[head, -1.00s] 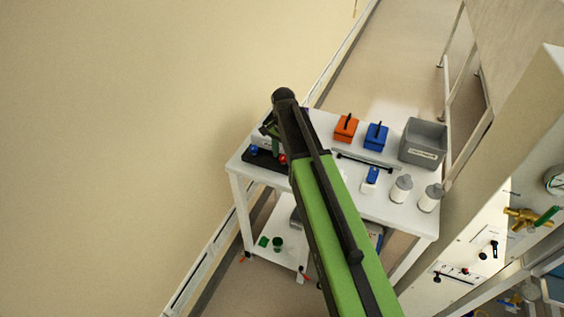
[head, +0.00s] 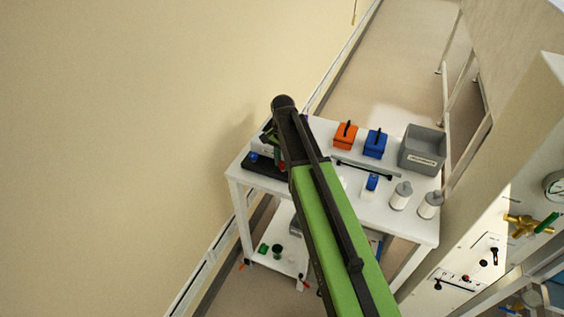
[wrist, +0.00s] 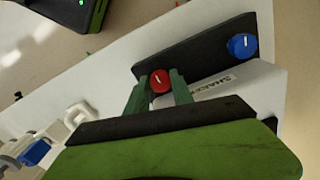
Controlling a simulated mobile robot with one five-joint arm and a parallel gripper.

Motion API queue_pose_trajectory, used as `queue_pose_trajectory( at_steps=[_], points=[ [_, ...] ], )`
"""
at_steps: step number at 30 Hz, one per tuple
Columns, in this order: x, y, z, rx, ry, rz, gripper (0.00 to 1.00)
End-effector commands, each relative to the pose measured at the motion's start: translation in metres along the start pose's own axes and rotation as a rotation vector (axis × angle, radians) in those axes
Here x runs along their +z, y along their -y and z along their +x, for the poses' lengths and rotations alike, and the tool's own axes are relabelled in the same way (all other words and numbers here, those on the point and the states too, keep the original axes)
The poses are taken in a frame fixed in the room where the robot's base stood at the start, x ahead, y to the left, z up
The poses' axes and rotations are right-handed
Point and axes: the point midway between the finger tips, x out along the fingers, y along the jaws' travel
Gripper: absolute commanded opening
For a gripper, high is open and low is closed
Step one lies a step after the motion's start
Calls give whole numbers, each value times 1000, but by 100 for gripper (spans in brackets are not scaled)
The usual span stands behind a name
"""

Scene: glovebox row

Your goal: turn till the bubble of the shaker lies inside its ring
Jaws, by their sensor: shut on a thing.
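The shaker (wrist: 262,78) shows in the wrist view as a white body with a label, partly hidden by my gripper. On its dark front strip (wrist: 200,55) are a red knob (wrist: 158,80) and a blue knob (wrist: 242,46) with a white mark. My gripper (wrist: 159,77) has its green fingers either side of the red knob and is shut on it.
The white table (head: 330,205) also carries an orange box (head: 345,137), a blue box (head: 375,145), a grey bin (head: 420,155), a small blue-topped bottle (head: 370,187) and two grey-capped bottles. A wall stands close behind the table. A panel with valves is at right.

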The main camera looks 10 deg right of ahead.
Motion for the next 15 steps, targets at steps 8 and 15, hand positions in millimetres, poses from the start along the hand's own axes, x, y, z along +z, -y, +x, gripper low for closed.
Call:
queue_pose_trajectory(
  at_steps=[8,15],
  points=[
    [0,-1,0,1,0,-183,0],
    [0,-1,0,1,0,-410,0]
  ],
)
